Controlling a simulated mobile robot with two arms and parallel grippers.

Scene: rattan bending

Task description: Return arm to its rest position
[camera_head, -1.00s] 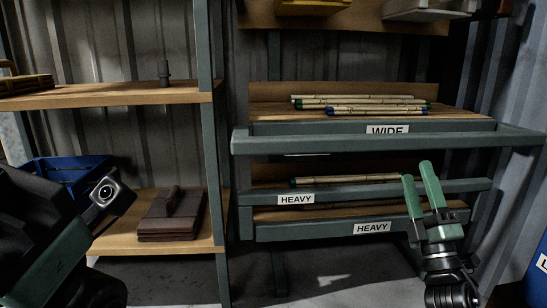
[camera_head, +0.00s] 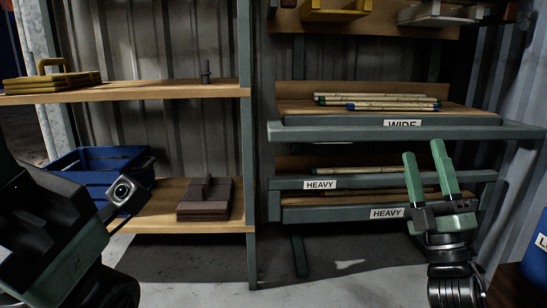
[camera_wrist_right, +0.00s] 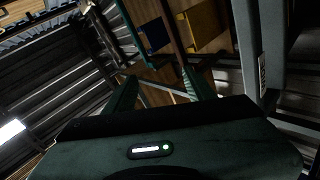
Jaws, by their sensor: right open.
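My right gripper (camera_head: 428,172) is at the lower right of the head view. Its two green fingers point up and stand apart with nothing between them. It is in front of the lower rack shelves marked HEAVY (camera_head: 388,213) and partly covers their right end. In the right wrist view its fingers (camera_wrist_right: 162,90) show as two dark green strips with a gap between them. My left arm fills the lower left of the head view, and its gripper fingers do not show clearly.
Rattan poles (camera_head: 375,101) lie on the rack's upper shelf labelled WIDE (camera_head: 400,124). More poles (camera_head: 355,170) lie on the shelf below. At left, wooden shelves hold a blue crate (camera_head: 95,165), a brown block stack (camera_head: 205,200) and yellow pieces (camera_head: 50,80). Open floor (camera_head: 340,270) lies in front.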

